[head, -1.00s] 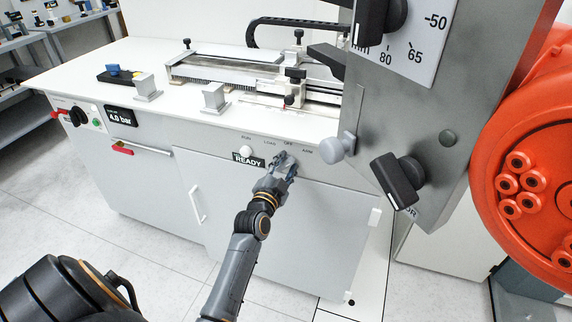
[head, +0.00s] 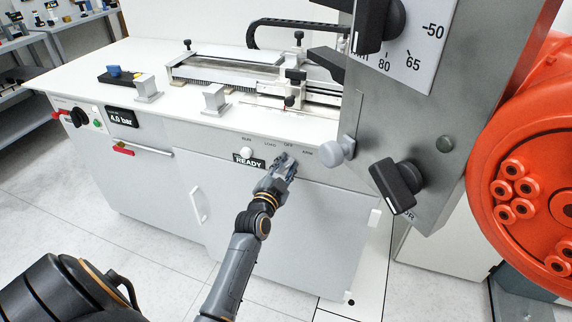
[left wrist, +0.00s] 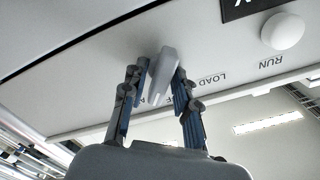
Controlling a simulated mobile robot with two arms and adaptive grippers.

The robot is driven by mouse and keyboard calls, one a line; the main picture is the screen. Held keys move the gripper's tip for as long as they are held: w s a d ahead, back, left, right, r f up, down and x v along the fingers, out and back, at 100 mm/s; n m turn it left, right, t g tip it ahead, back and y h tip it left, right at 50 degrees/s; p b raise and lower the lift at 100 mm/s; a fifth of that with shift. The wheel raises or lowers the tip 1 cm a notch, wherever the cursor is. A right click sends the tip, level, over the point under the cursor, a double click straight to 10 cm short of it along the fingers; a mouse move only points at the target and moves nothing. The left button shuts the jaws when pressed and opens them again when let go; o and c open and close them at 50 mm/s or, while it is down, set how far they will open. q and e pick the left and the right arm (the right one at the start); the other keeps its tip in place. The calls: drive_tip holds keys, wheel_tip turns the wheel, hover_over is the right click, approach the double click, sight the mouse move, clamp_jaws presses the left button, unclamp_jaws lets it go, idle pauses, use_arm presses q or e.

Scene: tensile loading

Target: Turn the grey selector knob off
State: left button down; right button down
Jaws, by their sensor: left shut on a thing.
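The grey selector knob (left wrist: 162,73) is a pale grey lever-shaped knob on the cabinet's front panel. My left gripper (head: 284,164) is at the panel, below the OFF label (head: 288,145), and mostly hides the knob in the head view. In the left wrist view its two fingers (left wrist: 159,84) are on either side of the knob and shut on it. RUN, LOAD, OFF and a further label are printed around the knob; fingers partly cover some labels in the wrist view. The knob's exact pointing is hard to tell. My right gripper is not in view.
A white round button (head: 246,152) and a READY display (head: 249,161) sit left of the knob. A large grey panel with black knobs (head: 398,182) and an orange disc (head: 530,190) stand at the right. A white door handle (head: 199,205) is below.

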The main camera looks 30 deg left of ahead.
use_arm(q)
drive_tip(key=n+p, duration=0.1)
drive_tip(key=n, duration=0.3)
drive_tip(key=shift+r+p, duration=0.15)
drive_tip(key=shift+p, duration=0.25)
drive_tip(key=shift+a+n+p, duration=0.1)
drive_tip(key=shift+n+p, duration=0.35)
drive_tip(key=shift+n, duration=1.35)
drive_tip(key=c, duration=1.3)
unclamp_jaws()
